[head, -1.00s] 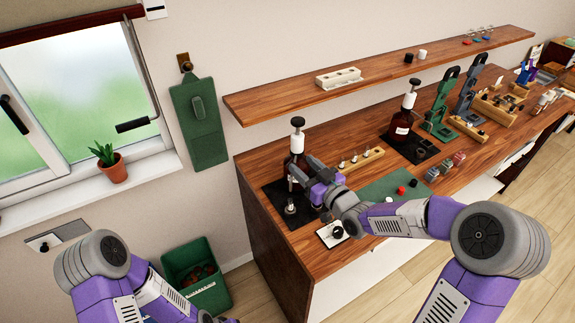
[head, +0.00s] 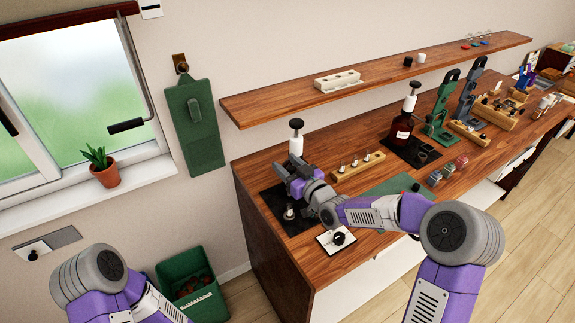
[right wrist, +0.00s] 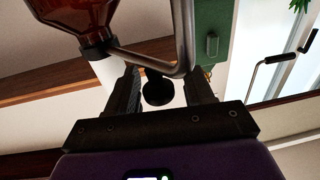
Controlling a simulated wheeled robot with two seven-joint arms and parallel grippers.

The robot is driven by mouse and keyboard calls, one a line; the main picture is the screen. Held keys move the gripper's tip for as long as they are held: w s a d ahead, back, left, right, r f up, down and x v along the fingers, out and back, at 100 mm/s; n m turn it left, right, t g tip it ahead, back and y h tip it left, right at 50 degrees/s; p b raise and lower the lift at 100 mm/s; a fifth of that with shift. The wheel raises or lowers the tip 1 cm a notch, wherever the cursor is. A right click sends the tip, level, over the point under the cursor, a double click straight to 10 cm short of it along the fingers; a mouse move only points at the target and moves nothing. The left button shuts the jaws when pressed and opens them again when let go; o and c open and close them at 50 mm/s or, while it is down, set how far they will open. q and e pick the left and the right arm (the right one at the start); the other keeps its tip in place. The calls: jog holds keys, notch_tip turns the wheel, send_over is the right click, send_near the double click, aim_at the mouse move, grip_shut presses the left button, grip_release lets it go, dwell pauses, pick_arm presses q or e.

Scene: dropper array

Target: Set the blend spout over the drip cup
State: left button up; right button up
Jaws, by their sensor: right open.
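The near dispenser bottle stands on a black mat (head: 268,196), its white collar (head: 296,146) and black top knob (head: 296,123) showing in the head view. My right gripper (head: 283,177) is open in front of the bottle and hides most of its body. In the right wrist view the amber bottle (right wrist: 82,22) appears upside down. Its bent metal spout (right wrist: 150,64) crosses just beyond or between the open fingertips; I cannot tell its depth. A dark round knob (right wrist: 157,91) shows between the fingers. A small drip cup (head: 289,213) is on the mat below the gripper. My left gripper is out of view.
A wooden holder with several small pegs (head: 357,167) is right of the bottle. A white square pad with a black knob (head: 337,239) is at the front edge. A second bottle (head: 401,127) stands farther right. A shelf (head: 290,105) overhangs the counter's back.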

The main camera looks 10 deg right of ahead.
grip_shut()
dwell(0.3)
